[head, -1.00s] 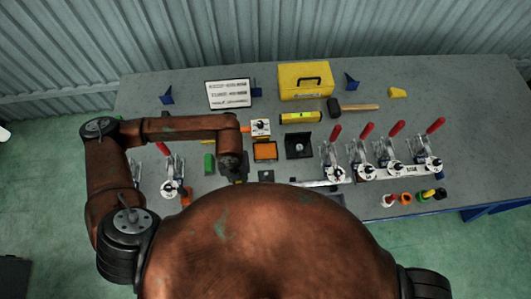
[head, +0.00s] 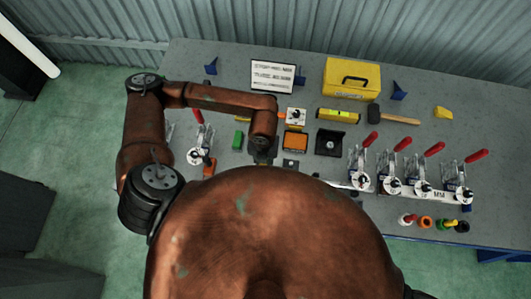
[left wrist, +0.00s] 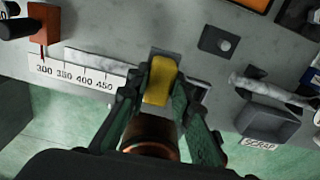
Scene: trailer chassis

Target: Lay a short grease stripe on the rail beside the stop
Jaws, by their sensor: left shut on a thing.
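My left gripper (left wrist: 160,88) is shut on a yellow piece (left wrist: 160,78), with a copper-coloured round body (left wrist: 155,135) below it between the fingers. I cannot tell whether the tip touches the rail, and no grease stripe is visible. An orange block with a black knob (left wrist: 42,30), probably the stop, is at the left end of the scale. In the head view my left gripper (head: 262,157) is partly hidden by my own body. My right gripper is out of view.
A grey tray labelled SCRAP (left wrist: 268,120) lies right of the gripper, near the bench edge. Several red-handled toggle clamps (head: 422,170) stand on the right. A yellow toolbox (head: 352,78) and a mallet (head: 400,119) are at the back.

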